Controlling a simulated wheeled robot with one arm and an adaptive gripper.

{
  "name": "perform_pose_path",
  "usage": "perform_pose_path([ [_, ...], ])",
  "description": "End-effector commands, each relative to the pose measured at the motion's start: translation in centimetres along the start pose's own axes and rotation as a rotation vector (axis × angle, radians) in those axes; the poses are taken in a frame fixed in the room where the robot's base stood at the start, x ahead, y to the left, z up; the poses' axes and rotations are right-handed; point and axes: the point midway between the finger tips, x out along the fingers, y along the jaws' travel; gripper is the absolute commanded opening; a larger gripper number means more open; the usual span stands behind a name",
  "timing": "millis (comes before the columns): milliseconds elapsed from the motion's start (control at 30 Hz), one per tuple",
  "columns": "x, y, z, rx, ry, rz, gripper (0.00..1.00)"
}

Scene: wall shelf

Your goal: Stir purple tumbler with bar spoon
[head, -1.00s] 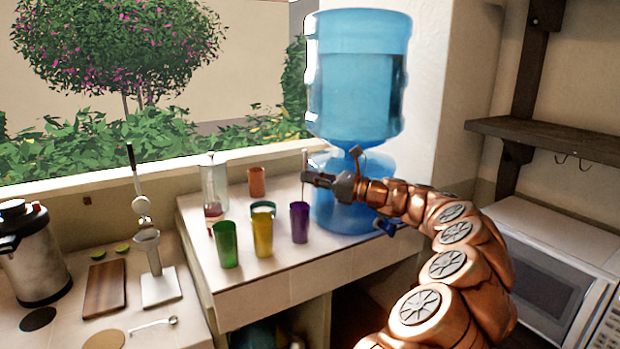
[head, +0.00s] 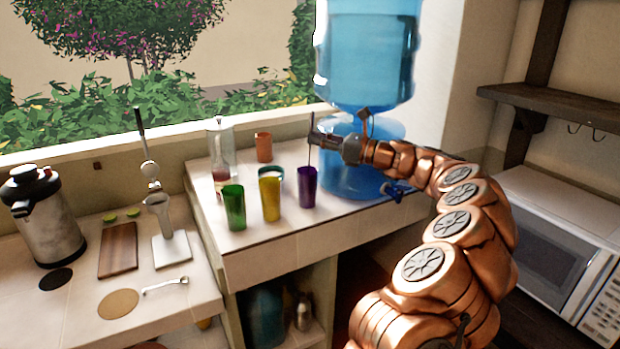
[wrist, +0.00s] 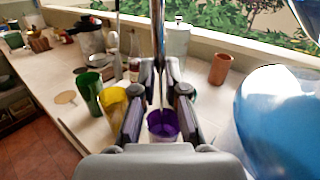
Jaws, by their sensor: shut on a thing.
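The purple tumbler (head: 308,190) stands upright at the front right of the raised tiled counter, and its open mouth shows in the wrist view (wrist: 163,125). My gripper (head: 320,137) is above it, shut on the bar spoon (head: 311,153). The spoon is a thin rod, held about upright, and it also shows in the wrist view (wrist: 158,40) between my fingers. Its lower part reaches the tumbler's mouth and seems to go inside; its tip is hidden.
A yellow tumbler (head: 270,200) and a green tumbler (head: 234,207) stand to the left. An orange cup (head: 264,147) and a glass bottle (head: 219,165) are behind. A large blue water dispenser (head: 365,60) stands close on the right. The counter's front edge is near.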

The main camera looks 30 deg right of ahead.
Motion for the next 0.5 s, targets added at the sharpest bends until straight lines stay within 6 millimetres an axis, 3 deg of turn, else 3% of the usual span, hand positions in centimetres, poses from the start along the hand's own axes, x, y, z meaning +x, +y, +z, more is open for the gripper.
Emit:
perform_pose_path([
  [500,-0.1,0.0,3.7,0.000,0.000,0.000,0.00],
])
